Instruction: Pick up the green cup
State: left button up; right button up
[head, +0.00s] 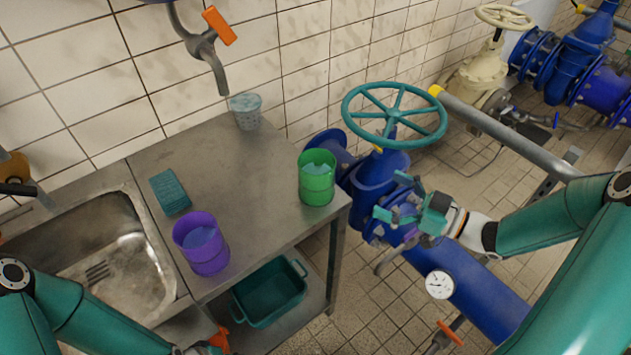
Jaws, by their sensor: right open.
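The green cup (317,178) stands upright near the right edge of the steel counter (238,165), with something pale blue inside it. My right gripper (391,205) is open and empty to the right of the cup, apart from it and beyond the counter's edge, in front of the blue valve. My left gripper (212,345) shows only in part at the bottom edge of the head view, below the purple cup; its fingers are cut off.
A purple cup (202,243), a teal sponge (170,192) and a patterned cup (246,111) stand on the counter. The sink (95,255) is left. A teal handwheel (394,113) and blue pipe (470,290) are right. A teal bin (270,293) sits below.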

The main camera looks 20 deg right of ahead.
aim_at(333, 171)
jog(key=shift+y, duration=0.3)
jog(key=p+x, duration=0.2)
jog(key=x, duration=0.9)
jog(key=shift+s+a+r, duration=0.1)
jog(key=shift+a+r, duration=0.05)
jog(key=shift+a, duration=0.05)
jog(key=shift+w+a, duration=0.35)
jog(key=shift+a, duration=0.05)
jog(key=p+x, duration=0.2)
jog(key=x, duration=0.2)
jog(key=shift+a, duration=0.15)
jog(key=c, duration=1.6)
jog(key=shift+c, duration=0.5)
